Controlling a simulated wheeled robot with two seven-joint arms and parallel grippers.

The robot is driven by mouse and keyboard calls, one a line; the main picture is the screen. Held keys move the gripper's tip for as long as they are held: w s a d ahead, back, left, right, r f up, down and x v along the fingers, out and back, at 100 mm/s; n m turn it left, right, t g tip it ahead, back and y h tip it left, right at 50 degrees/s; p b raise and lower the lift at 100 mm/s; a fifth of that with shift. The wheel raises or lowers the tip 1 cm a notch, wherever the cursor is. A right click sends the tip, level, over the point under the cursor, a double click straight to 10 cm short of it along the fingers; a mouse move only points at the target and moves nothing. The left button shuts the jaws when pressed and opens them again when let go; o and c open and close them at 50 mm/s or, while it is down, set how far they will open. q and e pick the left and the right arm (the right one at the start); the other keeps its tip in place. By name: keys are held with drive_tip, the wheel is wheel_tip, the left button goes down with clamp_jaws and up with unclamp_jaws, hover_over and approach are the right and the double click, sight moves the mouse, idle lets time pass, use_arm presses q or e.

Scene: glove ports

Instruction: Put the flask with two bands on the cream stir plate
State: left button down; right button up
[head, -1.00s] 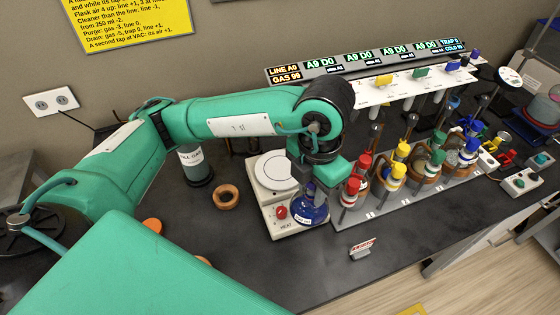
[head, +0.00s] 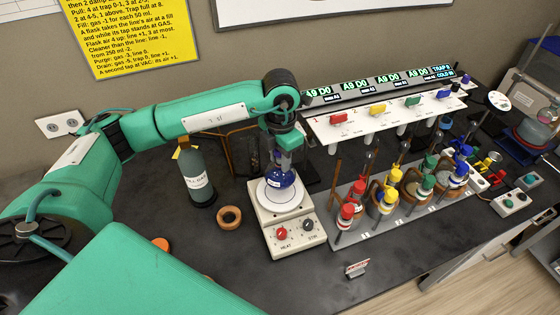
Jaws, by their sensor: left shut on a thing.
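The cream stir plate (head: 288,246) stands on the dark bench, with a round white top and two knobs on its front, one red and one black. My left gripper (head: 284,160) points down over the plate, shut on a round flask (head: 281,181) with dark blue contents. The flask is upright over the white top, towards its back. I cannot tell whether its base touches the plate. The gripper hides the flask's neck, and any bands are too small to make out. My right gripper is not in view.
A rack (head: 388,222) of flasks with coloured caps stands close on the right, below a white valve panel (head: 385,118). A grey-green gas bottle (head: 195,175) and a cork ring (head: 229,217) are left of the plate. A small sign (head: 357,268) stands in front, with bare bench around it.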

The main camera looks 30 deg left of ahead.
use_arm(q)
wheel_tip(320, 180, down, 2)
drive_tip(key=shift+p, duration=0.7)
drive_tip(key=shift+f, duration=0.45)
drive_tip(key=shift+f+b, duration=0.2)
drive_tip(key=shift+b, duration=0.15)
drive_tip(key=c, duration=1.1)
unclamp_jaws()
drive_tip(key=shift+r, duration=0.1)
drive_tip(key=shift+o, duration=0.2)
